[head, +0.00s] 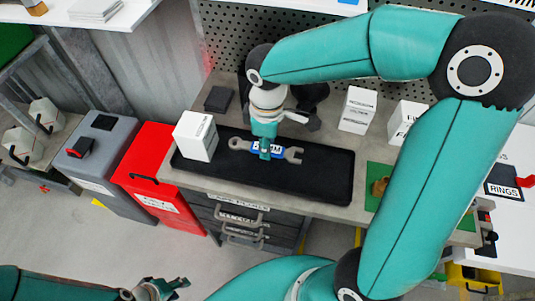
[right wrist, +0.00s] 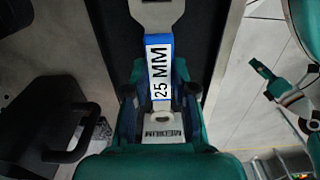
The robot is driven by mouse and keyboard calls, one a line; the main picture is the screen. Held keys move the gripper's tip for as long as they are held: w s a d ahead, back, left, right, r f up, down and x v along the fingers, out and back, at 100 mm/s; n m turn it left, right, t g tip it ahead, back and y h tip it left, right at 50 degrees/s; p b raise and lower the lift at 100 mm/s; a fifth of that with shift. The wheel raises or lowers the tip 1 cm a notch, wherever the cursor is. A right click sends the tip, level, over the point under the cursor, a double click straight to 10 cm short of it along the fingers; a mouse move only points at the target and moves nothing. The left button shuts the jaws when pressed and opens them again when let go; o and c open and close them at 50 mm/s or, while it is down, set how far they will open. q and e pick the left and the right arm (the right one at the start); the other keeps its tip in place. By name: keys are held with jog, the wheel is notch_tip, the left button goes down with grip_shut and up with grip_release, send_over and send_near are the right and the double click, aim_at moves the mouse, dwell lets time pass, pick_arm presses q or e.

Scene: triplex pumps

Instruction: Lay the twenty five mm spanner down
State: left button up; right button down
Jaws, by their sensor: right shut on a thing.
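The 25 mm spanner (head: 290,154) is grey with a blue label band, and its ring end points left and open end right in the head view. My right gripper (head: 265,148) is shut on its middle, at the label. In the right wrist view the "25 MM" label (right wrist: 159,70) shows between the fingers. The spanner is over the black mat (head: 320,180) on the bench; I cannot tell whether it touches it. My left gripper (head: 155,290) is low at the bottom left of the head view, away from the bench, its opening unclear.
A white box (head: 195,136) stands at the mat's left end. Two more white boxes (head: 357,110) (head: 403,122) stand behind its right side. A small dark block (head: 218,99) lies behind. A green mat (head: 375,200) with a brass part is at right. The mat's right half is clear.

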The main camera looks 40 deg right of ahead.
aim_at(267, 162)
jog(key=shift+f, duration=2.3)
jog(key=shift+f, duration=0.1)
jog(key=c, duration=0.9)
grip_release()
jog(key=shift+c, duration=0.2)
